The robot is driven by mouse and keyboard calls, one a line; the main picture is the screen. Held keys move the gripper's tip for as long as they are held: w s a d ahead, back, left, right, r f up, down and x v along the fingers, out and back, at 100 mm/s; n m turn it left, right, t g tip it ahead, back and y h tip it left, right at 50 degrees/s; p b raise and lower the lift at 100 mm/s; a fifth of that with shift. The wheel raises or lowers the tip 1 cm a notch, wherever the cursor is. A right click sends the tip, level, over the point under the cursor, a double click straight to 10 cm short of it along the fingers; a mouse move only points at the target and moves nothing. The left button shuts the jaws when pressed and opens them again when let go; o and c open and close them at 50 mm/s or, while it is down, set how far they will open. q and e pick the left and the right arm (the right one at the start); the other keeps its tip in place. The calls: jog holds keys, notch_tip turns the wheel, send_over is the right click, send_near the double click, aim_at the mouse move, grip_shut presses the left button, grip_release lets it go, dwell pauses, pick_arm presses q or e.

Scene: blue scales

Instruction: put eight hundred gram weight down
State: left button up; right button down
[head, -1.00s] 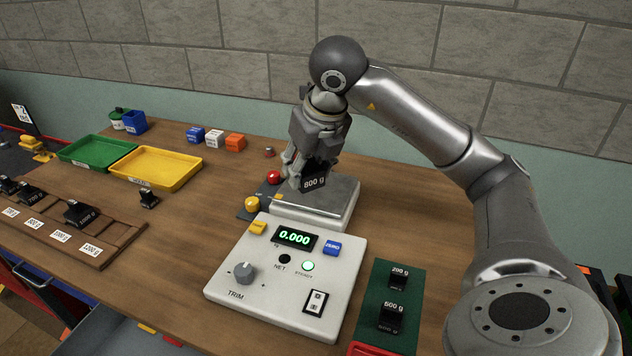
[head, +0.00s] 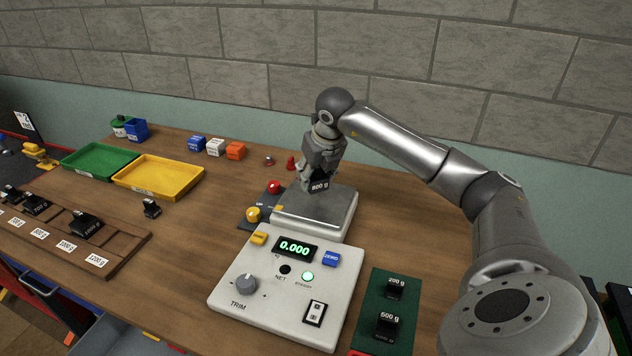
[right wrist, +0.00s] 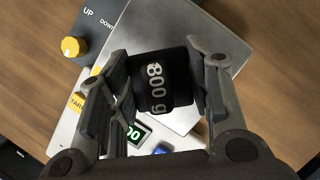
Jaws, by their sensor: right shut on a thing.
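The black eight hundred gram weight (head: 320,183) is held in my right gripper (head: 313,184) over the scale's metal pan (head: 338,213). In the right wrist view the weight (right wrist: 163,84), marked 800 g, sits between both fingers of the gripper (right wrist: 160,88), with the pan (right wrist: 200,42) beneath. Whether its underside touches the pan is hard to tell. The scale's display (head: 295,249) reads 0.000, and a green light is lit on the panel. My left gripper is not in view.
A wooden rack (head: 120,249) with several weights is at left. Yellow (head: 165,178) and green (head: 100,158) trays and small cubes lie behind.

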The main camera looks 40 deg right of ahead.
aim_at(316, 185)
jog(key=shift+w+d+f, duration=0.25)
jog(key=shift+d+f, duration=0.05)
jog(key=shift+f, duration=0.1)
notch_tip(316, 185, down, 2)
jog(key=shift+p, duration=0.85)
jog(key=shift+w+d+f, duration=0.1)
jog(key=shift+f, duration=0.5)
jog(key=c, duration=1.2)
grip_release()
jog(key=shift+f, duration=0.25)
jog(key=o, duration=0.5)
jog(key=shift+r, duration=0.1)
jog(key=shift+c, duration=0.2)
